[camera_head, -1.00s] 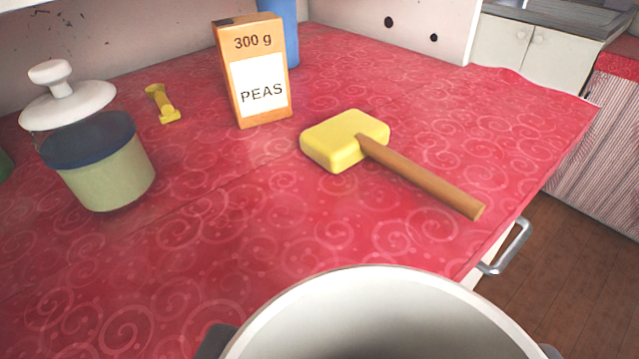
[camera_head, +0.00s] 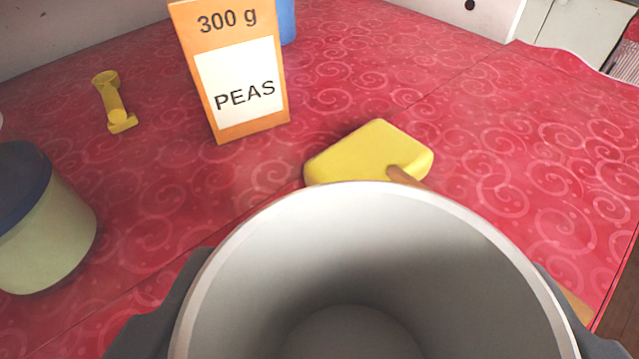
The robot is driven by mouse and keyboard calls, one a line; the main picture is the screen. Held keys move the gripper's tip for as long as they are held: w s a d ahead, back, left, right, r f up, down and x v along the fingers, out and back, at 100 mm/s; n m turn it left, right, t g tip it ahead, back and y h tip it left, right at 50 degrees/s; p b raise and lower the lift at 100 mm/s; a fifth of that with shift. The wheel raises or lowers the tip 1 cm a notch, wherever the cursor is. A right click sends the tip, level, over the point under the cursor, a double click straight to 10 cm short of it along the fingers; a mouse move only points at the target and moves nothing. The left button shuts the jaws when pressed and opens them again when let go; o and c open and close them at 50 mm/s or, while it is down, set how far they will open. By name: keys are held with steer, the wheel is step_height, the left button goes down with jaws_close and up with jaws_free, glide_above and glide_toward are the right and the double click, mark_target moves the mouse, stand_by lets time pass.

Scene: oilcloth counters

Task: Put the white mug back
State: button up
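The white mug (camera_head: 375,225) fills the lower middle of the head view, and I look into its empty inside. My gripper (camera_head: 365,300) has one dark finger on each side of the mug, and the mug sits between them. The fingertips are hidden by the mug. The mug's base is hidden, so I cannot tell its height over the red counter (camera_head: 480,110).
A yellow mallet (camera_head: 365,152) lies just beyond the mug, its handle mostly hidden. An orange peas box (camera_head: 235,75) stands behind, with a blue object (camera_head: 287,22) after it. A yellow tool (camera_head: 113,102) and a green jar with dark lid (camera_head: 40,225) are left. Counter at right is clear.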

mark_target(338, 278)
steer(key=shift+w+a+f, duration=0.1)
steer(key=shift+w, duration=1.55)
steer(key=shift+f, duration=1.9)
steer(key=o, duration=1.3)
steer(key=shift+s+r, duration=0.1)
steer(key=shift+r, duration=0.05)
steer(key=v, duration=1.2)
